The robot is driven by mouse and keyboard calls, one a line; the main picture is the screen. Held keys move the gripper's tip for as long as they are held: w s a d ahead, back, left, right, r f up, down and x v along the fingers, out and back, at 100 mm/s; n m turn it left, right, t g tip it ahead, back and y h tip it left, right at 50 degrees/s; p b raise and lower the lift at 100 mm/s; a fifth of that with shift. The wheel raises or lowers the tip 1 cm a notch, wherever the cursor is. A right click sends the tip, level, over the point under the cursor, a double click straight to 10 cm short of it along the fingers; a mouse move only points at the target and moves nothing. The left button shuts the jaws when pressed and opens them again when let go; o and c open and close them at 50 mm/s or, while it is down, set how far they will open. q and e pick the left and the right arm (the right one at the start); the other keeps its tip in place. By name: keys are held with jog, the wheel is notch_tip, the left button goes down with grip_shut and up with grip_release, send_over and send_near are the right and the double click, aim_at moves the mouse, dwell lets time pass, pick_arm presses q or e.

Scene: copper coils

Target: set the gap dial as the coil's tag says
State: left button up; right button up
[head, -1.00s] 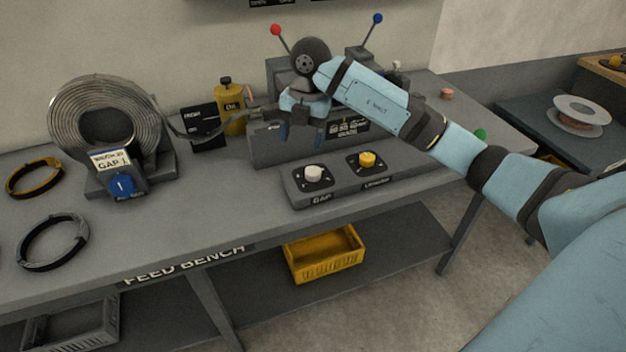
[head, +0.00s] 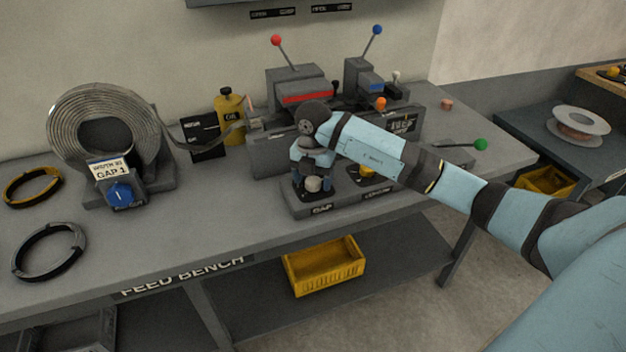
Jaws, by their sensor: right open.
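The copper coil (head: 67,120) stands upright in its holder at the left of the bench. Its white tag (head: 108,170) reads "GAP 1", with a smaller line above. The white gap dial (head: 313,184) sits on the dial box, above the label "GAP" (head: 322,208). My right gripper (head: 313,182) points down over the gap dial, its open fingers on either side of it; I cannot tell whether they touch it. The dial's pointer setting is not readable. A yellow dial (head: 367,170) beside it is partly hidden by my right arm. My left gripper is not in view.
A blue knob (head: 121,194) sits below the tag. A machine with a red lever (head: 276,41) and a blue lever (head: 377,30) stands behind my arm. A yellow oil can (head: 231,118) is left of it. Two rings (head: 48,250) (head: 33,185) lie at far left.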

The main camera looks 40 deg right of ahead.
jog(key=shift+f, duration=0.3)
jog(key=c, duration=0.9)
